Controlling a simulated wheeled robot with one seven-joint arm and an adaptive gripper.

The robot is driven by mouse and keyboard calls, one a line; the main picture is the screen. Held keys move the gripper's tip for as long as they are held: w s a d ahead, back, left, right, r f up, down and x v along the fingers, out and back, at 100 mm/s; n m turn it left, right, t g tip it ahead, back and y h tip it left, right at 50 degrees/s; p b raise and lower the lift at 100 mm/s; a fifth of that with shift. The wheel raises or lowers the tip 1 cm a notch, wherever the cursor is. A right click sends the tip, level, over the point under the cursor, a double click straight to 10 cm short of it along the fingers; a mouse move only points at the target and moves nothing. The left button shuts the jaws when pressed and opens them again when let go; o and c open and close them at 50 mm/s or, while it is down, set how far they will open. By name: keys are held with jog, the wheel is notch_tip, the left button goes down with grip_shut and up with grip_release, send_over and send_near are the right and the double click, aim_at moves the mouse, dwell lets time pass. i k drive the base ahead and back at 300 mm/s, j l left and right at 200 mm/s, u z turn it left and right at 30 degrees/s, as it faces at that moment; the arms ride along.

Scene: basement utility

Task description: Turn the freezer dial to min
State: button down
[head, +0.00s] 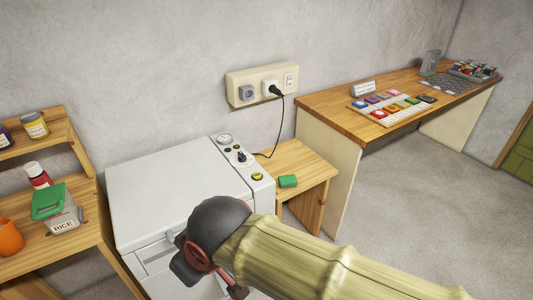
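The freezer (165,190) is a white chest with a control strip (250,169) along its right side. On the strip, the freezer dial (241,157) is a dark knob on a pale round plate. Its markings are too small to read, so I cannot tell its setting. A round gauge (224,139) sits behind it and a yellow button (257,177) in front. My arm reaches in from the lower right, and my gripper (185,265) is by the freezer's front, apart from the dial. Its fingers are mostly hidden, so I cannot tell whether they are open.
A wall outlet panel (262,86) has a plugged-in black cord running down beside the strip. A shelf (85,220) with containers is at left, a workbench (335,118) at right.

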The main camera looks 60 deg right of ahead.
aim_at(242, 158)
jog(key=z, duration=1.4)
jog(key=i+j, duration=0.1)
jog(key=i, duration=0.4)
jog(key=i+j+z, duration=0.1)
jog(key=i, duration=0.35)
